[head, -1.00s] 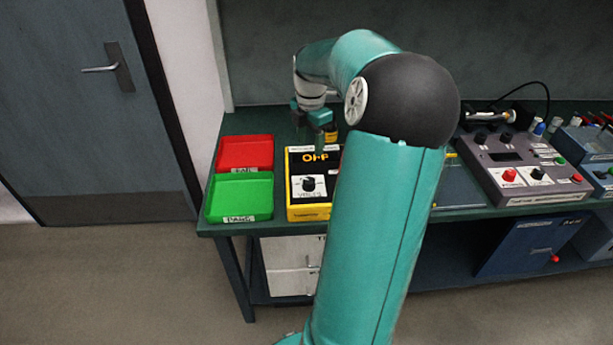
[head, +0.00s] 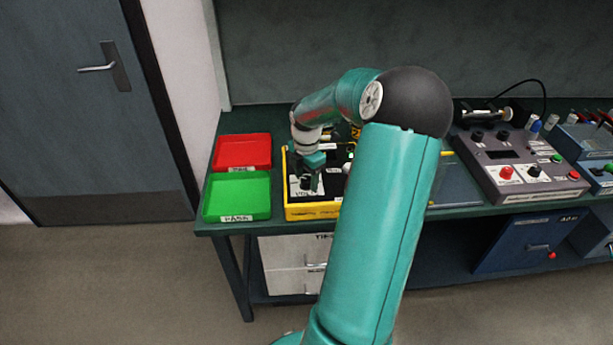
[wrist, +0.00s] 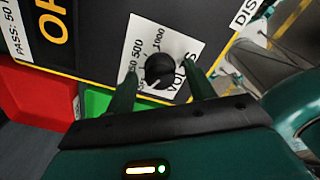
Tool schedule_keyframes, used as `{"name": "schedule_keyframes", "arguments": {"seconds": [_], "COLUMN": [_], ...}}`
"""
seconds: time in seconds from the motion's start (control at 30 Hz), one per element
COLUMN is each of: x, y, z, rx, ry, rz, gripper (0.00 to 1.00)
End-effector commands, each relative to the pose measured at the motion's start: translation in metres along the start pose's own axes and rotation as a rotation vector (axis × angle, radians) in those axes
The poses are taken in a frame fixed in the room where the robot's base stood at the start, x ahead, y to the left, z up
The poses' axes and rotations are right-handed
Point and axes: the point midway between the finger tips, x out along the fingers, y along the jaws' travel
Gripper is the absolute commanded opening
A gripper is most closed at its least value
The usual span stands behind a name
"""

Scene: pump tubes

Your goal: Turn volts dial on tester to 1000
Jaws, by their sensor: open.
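The tester (head: 324,211) is a yellow and black box on the bench, partly hidden by my arm in the head view. Its volts dial is a round black knob (wrist: 160,70) on a white label plate (wrist: 185,42) marked 250, 500 and 1000, with the lowest number partly covered by a finger. My gripper (wrist: 160,82) is open over the knob, with one green finger on each side of it. I cannot tell whether the fingers touch the knob. In the head view my gripper (head: 308,183) covers most of the dial.
A red tray (head: 243,152) and a green tray (head: 237,196) lie left of the tester. A grey control box (head: 515,165) with buttons stands to the right. The bench's front edge is close to the tester.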

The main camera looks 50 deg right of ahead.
Motion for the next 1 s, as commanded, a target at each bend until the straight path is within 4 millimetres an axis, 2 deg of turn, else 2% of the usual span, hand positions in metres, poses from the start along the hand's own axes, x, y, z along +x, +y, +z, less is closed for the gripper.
{"name": "schedule_keyframes", "arguments": {"seconds": [0.13,0.3,0.37,0.67,1.0], "x": [-0.0003,-0.0005,-0.0006,-0.0011,-0.0016], "y": [-0.0001,-0.0001,-0.0001,0.0001,0.0003], "z": [0.0001,0.0001,0.0001,0.0,-0.0001], "rx": [0.0,0.0,0.0,0.025,0.205], "ry": [0.0,0.0,0.0,0.0,-0.002], "rz": [0.0,0.0,0.0,0.0,0.0], "gripper": [0.52,0.19,0.09,0.09,0.09]}}
